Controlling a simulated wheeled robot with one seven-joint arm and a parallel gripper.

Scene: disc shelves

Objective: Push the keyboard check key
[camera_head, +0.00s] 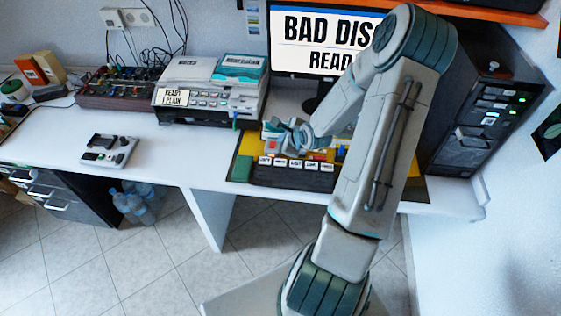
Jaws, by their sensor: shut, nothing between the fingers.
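The keyboard (290,175) is dark with a yellow surround and lies on the white desk in front of the monitor. Coloured keys show behind that row. My gripper (274,129) is shut and empty at the keyboard's back left part. I cannot tell whether it touches a key. My arm hides the right part of the keyboard.
The monitor (300,40) reads "BAD DIS..." and "READ...", partly hidden by my arm. A printer (205,100) stands left of the keyboard. A dark cabinet (480,120) stands at the right. A small grey device (109,151) lies on the left desk, with free desk around it.

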